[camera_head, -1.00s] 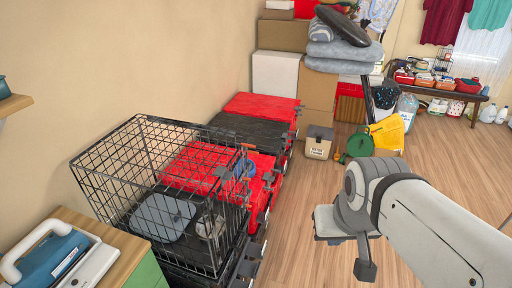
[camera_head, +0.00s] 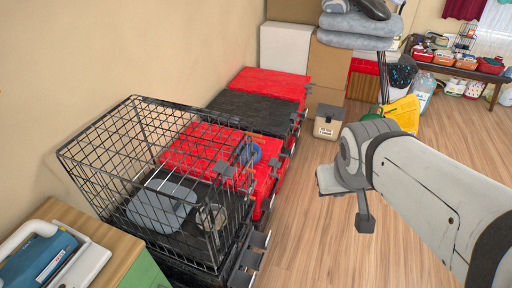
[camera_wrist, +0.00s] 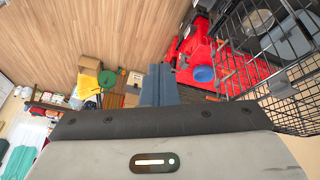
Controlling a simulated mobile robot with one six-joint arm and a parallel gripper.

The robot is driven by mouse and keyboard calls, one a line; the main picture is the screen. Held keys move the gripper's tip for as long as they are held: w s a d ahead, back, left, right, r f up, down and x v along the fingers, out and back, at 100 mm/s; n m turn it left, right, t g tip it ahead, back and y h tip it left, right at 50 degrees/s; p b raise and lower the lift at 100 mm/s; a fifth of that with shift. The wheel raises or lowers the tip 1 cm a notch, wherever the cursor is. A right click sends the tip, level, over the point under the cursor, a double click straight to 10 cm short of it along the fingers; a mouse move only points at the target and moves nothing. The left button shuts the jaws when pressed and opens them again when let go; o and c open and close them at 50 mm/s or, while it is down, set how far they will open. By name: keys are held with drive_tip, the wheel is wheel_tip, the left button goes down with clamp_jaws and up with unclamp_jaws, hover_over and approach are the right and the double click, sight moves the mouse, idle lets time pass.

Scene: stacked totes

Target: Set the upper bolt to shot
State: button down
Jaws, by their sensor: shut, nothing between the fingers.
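A black wire crate (camera_head: 112,172) stands at the left in the head view, with a grey pad and a metal bowl inside. A small grey block (camera_head: 225,169) sits high on its right-hand side and may be the upper bolt; its setting is too small to tell. The crate also shows at the top right of the wrist view (camera_wrist: 268,45), where a dark grey block (camera_wrist: 279,86) sits on its wires. My gripper (camera_head: 365,222) is shut and empty, over the floor to the right of the crate and apart from it. Its shut fingers show in the wrist view (camera_wrist: 158,80).
Red (camera_head: 268,84) and black (camera_head: 250,112) totes line the wall behind the crate, with a blue round thing (camera_head: 248,152) on a red one. A wooden-topped cabinet (camera_head: 118,240) is at front left. A beige box (camera_head: 328,122) stands beyond. Wood floor right of the crate is clear.

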drive_tip(key=w+a+f+n+t+y+b, duration=0.1)
drive_tip(key=w+f+n+t+b, duration=0.2)
drive_tip(key=w, duration=0.5)
drive_tip(key=w+a+f+n+t+b, duration=0.1)
drive_tip(key=w+n+t+b, duration=0.15)
drive_tip(key=w+n, duration=0.4)
drive_tip(key=a+f+n+g+y+b, duration=0.1)
drive_tip(key=a+f+n+y, duration=0.2)
drive_tip(key=a, duration=0.2)
drive_tip(key=w+a+f+n+g+y+b, duration=0.1)
drive_tip(key=a+f+n+y, duration=0.2)
drive_tip(key=a, duration=0.3)
drive_tip(key=shift+a+f+n+y, duration=0.2)
drive_tip(key=shift+f+n+y, duration=0.2)
drive_tip(key=shift+y, duration=0.3)
drive_tip(key=shift+w+f, duration=0.1)
drive_tip(key=shift+w, duration=0.05)
